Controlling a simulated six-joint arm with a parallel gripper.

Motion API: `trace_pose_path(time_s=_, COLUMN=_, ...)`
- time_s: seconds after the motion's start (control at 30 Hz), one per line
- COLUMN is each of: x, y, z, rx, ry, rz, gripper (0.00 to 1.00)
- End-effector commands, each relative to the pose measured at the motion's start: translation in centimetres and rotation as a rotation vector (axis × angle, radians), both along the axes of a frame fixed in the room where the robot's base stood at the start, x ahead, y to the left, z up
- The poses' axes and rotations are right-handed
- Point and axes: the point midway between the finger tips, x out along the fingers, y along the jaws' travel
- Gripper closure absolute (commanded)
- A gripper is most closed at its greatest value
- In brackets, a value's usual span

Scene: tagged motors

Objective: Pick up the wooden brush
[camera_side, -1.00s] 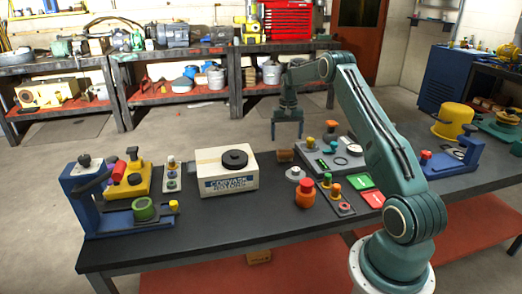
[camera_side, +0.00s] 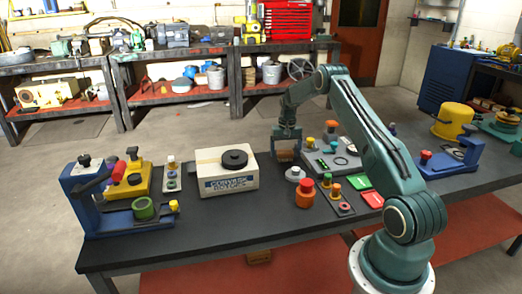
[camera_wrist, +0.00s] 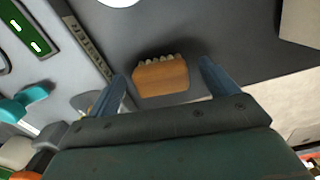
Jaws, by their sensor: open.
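The wooden brush (camera_wrist: 161,77) is a small orange-brown block with pale bristle tufts along one edge. In the wrist view it lies on the dark table between my two blue-grey fingers. My gripper (camera_wrist: 167,80) is open, with a finger to each side of the brush and a gap visible on both sides. In the side view my gripper (camera_side: 287,143) is low over the table, with the brush (camera_side: 285,156) showing between and below its fingers. The fingers partly hide the brush there.
A cardboard box (camera_side: 226,181) with a black disc on it stands left of the brush. A grey tray (camera_side: 333,160) with knobs is close on the right. A grey round part (camera_side: 295,174) and an orange knob (camera_side: 305,194) stand in front.

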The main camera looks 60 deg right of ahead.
Motion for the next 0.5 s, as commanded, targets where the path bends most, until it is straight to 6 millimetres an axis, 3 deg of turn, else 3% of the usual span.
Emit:
trace_pose_path(time_s=0.13, x=0.02, y=0.01, z=-0.97, rx=-0.002, ry=-0.001, rz=0.0, gripper=0.15)
trace_pose_path(time_s=0.5, x=0.01, y=0.0, z=-1.06, rx=-0.002, ry=-0.002, rz=0.0, gripper=0.15)
